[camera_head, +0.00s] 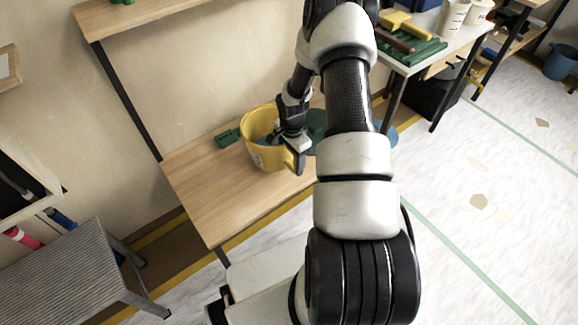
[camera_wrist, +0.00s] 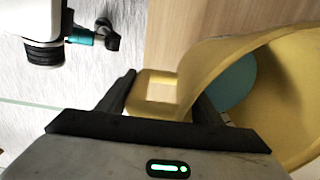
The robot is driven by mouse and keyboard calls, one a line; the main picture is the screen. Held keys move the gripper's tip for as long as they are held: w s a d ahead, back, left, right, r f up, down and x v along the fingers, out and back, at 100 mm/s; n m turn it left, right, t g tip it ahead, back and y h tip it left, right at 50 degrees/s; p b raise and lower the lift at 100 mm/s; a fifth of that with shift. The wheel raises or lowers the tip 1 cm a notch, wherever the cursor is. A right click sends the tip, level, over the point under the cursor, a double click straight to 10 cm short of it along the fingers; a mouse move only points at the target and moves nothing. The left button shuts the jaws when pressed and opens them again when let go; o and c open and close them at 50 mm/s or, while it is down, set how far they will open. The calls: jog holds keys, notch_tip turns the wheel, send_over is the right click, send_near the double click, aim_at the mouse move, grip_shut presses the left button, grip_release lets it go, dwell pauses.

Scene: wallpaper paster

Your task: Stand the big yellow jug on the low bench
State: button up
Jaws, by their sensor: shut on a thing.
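The big yellow jug (camera_head: 259,154) is upright at the wooden tabletop (camera_head: 205,187); I cannot tell whether its base touches the wood. Something blue shows inside it. My gripper (camera_head: 297,160) is at the jug's right side, shut on its handle. In the wrist view the yellow handle (camera_wrist: 150,88) lies between the fingers of my gripper (camera_wrist: 163,98), with the jug's curved wall to the right. A low bench (camera_head: 60,268) with a grey ribbed top stands at the lower left, its top bare where visible.
A green object (camera_head: 228,137) lies left of the jug, and a dark green one (camera_head: 317,124) is partly hidden behind my arm. An upper shelf (camera_head: 150,16) and its black post stand behind. A cluttered table (camera_head: 440,48) is at upper right. The floor at right is mostly clear.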

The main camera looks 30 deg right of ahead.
aim_at(291, 165)
jog(key=shift+w+f+b, duration=0.1)
jog(key=shift+f+b, duration=0.3)
jog(key=shift+f, duration=1.85)
jog(key=o, duration=1.8)
